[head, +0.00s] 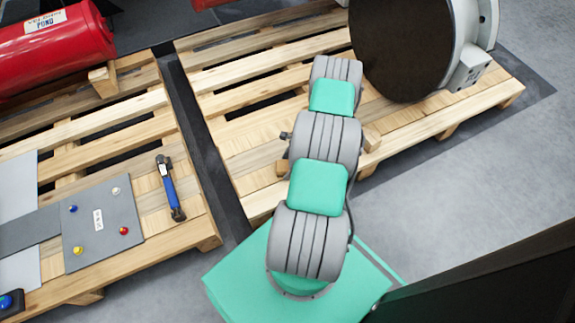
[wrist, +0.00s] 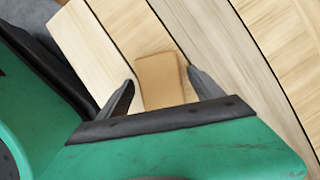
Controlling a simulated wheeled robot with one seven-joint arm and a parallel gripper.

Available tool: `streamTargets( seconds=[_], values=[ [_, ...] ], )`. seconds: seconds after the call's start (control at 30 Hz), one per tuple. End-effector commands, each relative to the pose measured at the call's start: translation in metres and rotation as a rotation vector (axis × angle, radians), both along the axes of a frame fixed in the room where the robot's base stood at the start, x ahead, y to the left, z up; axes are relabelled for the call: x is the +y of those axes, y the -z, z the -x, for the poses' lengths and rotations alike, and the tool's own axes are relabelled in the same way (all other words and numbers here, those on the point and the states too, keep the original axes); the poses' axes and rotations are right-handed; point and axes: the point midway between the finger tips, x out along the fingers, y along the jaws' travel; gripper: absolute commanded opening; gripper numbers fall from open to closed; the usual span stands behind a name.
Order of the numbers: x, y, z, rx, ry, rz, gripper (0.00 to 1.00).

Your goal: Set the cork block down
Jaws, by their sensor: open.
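The cork block (wrist: 162,85) is a small tan-brown block in the wrist view. It appears to lie on the pale wooden boards (wrist: 105,55) of a pallet. My gripper (wrist: 160,76) is open, with one dark finger on each side of the block. A narrow gap shows between the block and each fingertip. The block's near end is hidden behind my gripper's body. In the head view my arm covers the gripper, and I cannot make out the block for certain there.
A large dark disc with a pale housing (head: 465,25) stands on the right pallet (head: 235,105). The left pallet (head: 165,235) holds a red cylinder (head: 55,45), a blue-handled tool (head: 170,190) and a grey panel with coloured knobs (head: 105,200). Grey floor (head: 455,165) is clear at right.

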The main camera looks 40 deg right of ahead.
Motion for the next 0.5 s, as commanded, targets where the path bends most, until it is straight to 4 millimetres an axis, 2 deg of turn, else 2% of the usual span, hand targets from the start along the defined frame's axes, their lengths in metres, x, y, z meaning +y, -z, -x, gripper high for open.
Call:
streamTargets(
  seconds=[0.17,0.5],
  values=[
    [-0.004,-0.015,0.003,0.000,0.001,0.000,0.76],
    [-0.029,-0.093,0.022,-0.001,0.002,0.002,0.76]
  ],
)
